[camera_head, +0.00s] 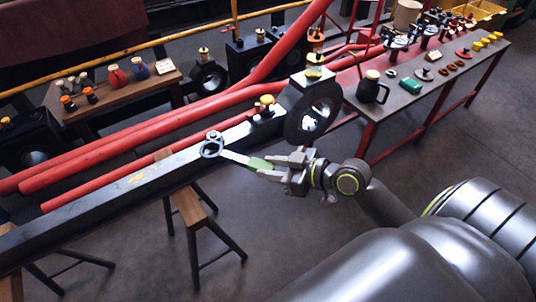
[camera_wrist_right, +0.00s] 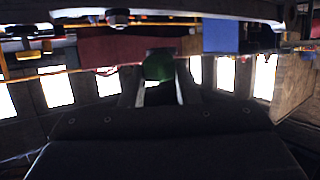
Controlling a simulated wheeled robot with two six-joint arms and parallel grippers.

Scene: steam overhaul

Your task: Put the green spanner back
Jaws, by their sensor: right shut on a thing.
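The green spanner (camera_head: 260,164) is in my right gripper (camera_head: 279,167), which is shut on its green handle. Its pale shaft points left toward the long dark beam (camera_head: 120,199). The shaft's far end meets a dark ring-shaped part (camera_head: 212,145) at the beam's side; I cannot tell whether they touch or only overlap in the view. My left gripper is in neither view.
A long bench (camera_head: 428,87) at the right carries a dark jug (camera_head: 372,90), a green box (camera_head: 411,85) and several small parts. A wooden table (camera_head: 122,93) with oil cans stands back left. Red rods run behind the beam. A wooden trestle (camera_head: 190,207) stands below.

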